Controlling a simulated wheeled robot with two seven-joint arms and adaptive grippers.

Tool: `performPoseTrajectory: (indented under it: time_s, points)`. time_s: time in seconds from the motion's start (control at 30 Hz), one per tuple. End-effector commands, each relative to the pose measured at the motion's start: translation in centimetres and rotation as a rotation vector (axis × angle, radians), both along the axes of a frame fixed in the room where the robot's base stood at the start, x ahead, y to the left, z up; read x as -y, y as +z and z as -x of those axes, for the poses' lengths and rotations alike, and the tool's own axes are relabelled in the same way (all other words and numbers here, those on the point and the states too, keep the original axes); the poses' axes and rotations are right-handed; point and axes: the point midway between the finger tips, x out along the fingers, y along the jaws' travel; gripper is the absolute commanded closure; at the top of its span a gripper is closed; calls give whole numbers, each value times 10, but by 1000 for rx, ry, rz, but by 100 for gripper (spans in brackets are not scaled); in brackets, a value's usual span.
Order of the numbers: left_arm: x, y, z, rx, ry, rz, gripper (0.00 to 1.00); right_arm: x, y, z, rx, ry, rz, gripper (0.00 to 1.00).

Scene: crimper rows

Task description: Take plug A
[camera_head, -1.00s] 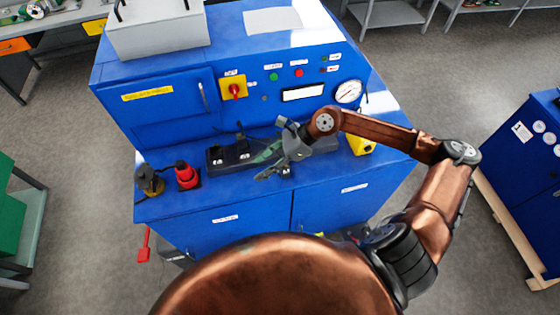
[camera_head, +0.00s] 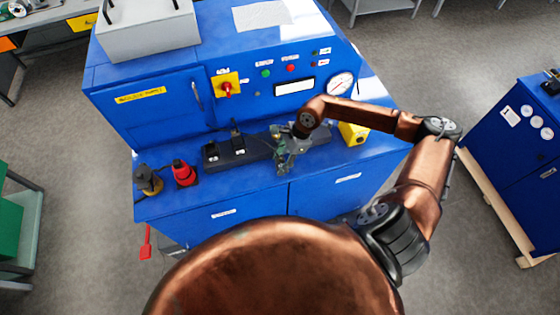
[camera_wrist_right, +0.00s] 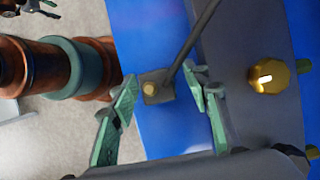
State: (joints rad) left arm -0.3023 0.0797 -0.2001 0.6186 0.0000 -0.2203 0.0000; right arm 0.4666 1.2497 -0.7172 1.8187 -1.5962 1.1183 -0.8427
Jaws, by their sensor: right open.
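A long dark block (camera_head: 262,147) lies on the blue cabinet's ledge, with small labels and short upright dark parts on its left half. I cannot read which one is plug A. My right gripper (camera_head: 281,164) is at the block's right part, pointing down towards the ledge's front. In the wrist view its green fingers (camera_wrist_right: 160,106) are apart. A grey square piece (camera_wrist_right: 157,87) with a brass spot and a dark rod shows between and beyond them, apart from both. A dark claw-like part (camera_wrist_right: 38,8) at the top left may be my left gripper; its fingers are unclear.
A red plug-like piece (camera_head: 184,173) and a black-and-yellow one (camera_head: 148,181) stand at the ledge's left end. A yellow box (camera_head: 353,134) stands right of the block. A brass knob (camera_wrist_right: 268,78) shows right of the fingers. The ledge's front strip is clear.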

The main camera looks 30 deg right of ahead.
Motion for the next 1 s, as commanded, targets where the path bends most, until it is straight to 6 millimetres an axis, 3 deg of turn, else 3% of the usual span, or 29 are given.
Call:
performPoseTrajectory:
  time_s: [0.23, 0.83, 1.0]
  points:
    - [0, 0, -2, 2, 0, 0, 57, -1, -2, 0, 0, 0, 0, 58]
    - [0, 0, -4, 5, -1, 1, 57, -1, -1, 0, 1, 0, -1, 99]
    - [0, 0, -4, 5, -1, 1, 57, -1, -1, 0, 1, 0, -1, 100]
